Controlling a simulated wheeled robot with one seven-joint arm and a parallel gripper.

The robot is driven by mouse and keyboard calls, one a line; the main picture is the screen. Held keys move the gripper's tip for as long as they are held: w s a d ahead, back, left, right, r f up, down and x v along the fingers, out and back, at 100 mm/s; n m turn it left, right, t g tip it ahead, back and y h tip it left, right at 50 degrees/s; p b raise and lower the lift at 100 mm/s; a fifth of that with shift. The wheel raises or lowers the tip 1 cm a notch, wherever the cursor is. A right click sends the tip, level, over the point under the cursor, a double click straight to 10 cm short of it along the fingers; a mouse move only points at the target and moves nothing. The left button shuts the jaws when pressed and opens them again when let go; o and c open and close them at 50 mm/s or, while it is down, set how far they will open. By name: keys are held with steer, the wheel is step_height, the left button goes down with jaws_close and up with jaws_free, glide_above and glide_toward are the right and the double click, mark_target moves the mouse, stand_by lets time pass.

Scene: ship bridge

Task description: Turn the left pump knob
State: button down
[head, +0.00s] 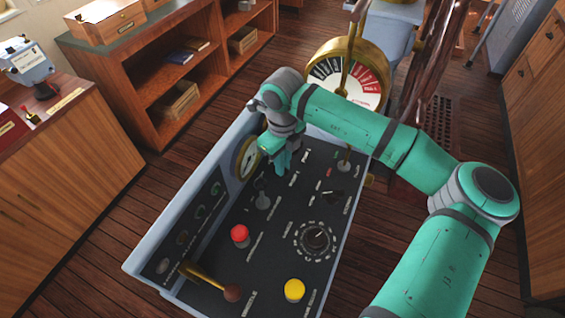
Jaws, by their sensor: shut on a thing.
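A dark, sloped control panel (275,222) in a pale grey console fills the middle of the head view. My teal gripper (281,165) points down at the panel's upper left, beside the round brass-rimmed gauge. It is shut on a small control there, which I take as the left pump knob; the fingers and wrist hide nearly all of it, so its angle cannot be told. A black knob (333,196) sits to the right and lower. The panel's labels are too small to read.
Near the gripper are a grey-based switch (262,201) and a brass gauge (244,157). Lower are a red button (239,234), a large dial (317,238), a yellow button (294,290) and a lever (232,292). A brass telegraph (348,78) stands behind. Wooden shelves (190,75) stand at the upper left.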

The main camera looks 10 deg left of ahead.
steer(key=shift+a+m, duration=0.1)
steer(key=shift+m, duration=1.1)
steer(key=c, duration=1.8)
jaws_free()
steer(key=shift+s+r, duration=0.1)
step_height(320, 180, up, 11)
steer(key=shift+f, duration=0.2)
